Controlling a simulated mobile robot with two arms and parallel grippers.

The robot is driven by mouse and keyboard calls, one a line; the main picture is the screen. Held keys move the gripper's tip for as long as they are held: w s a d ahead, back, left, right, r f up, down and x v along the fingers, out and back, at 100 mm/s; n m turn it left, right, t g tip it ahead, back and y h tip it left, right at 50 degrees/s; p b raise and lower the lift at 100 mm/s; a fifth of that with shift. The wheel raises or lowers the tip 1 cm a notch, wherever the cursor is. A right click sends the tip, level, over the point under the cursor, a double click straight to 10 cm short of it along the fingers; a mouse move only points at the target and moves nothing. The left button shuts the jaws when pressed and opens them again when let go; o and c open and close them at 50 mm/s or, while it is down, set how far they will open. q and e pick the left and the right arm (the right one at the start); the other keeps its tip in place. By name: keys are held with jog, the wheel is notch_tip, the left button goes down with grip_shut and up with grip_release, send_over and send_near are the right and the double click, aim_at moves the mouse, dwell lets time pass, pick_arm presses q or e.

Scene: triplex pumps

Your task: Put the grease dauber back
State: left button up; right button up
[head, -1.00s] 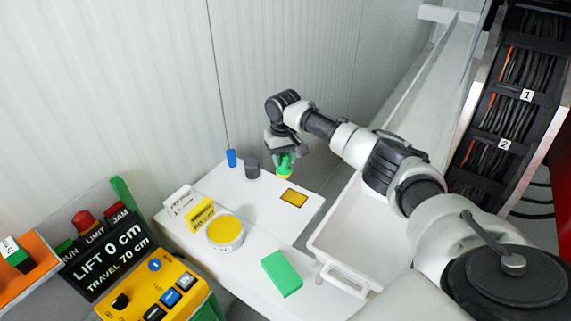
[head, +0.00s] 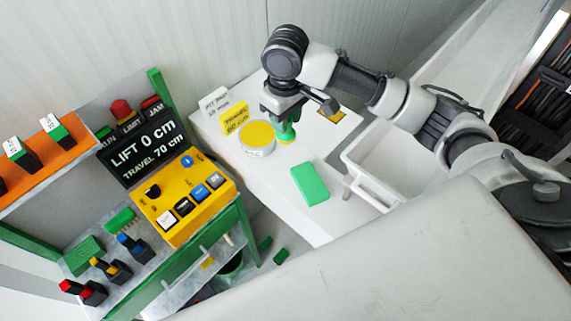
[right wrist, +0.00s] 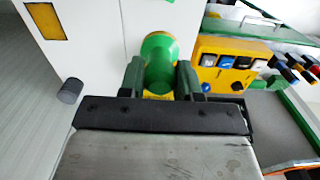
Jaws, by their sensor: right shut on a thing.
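The grease dauber (head: 286,133) is green with a yellow lower end. My right gripper (head: 284,120) is shut on it and holds it at the white table, just right of the yellow-topped round tin (head: 257,138). I cannot tell whether the dauber touches the table. In the right wrist view the dauber (right wrist: 158,60) sits between the two fingers (right wrist: 159,80), its green round end showing. A yellow rectangle (head: 333,119) on the table is partly hidden by my arm; it also shows in the right wrist view (right wrist: 44,20). My left gripper is not in view.
A green block (head: 310,184) lies on the table's near part. A white and a yellow sign (head: 234,118) stand behind the tin. A white bin (head: 372,160) is at right, a yellow control box (head: 180,195) at left. A dark cylinder (right wrist: 70,90) shows in the right wrist view.

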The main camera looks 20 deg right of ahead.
jog(key=shift+s+a+f, duration=0.15)
jog(key=shift+s+f, duration=0.05)
jog(key=shift+s, duration=0.15)
notch_tip(320, 180, down, 9)
jog(key=p, duration=0.3)
jog(key=shift+f, duration=0.25)
jog(key=shift+f, duration=0.2)
jog(key=o, duration=0.8)
jog(key=shift+o, duration=0.2)
notch_tip(320, 180, up, 11)
jog(key=b, duration=0.3)
jog(key=shift+a+b, duration=0.1)
jog(key=shift+b, duration=0.2)
jog(key=shift+r, duration=0.75)
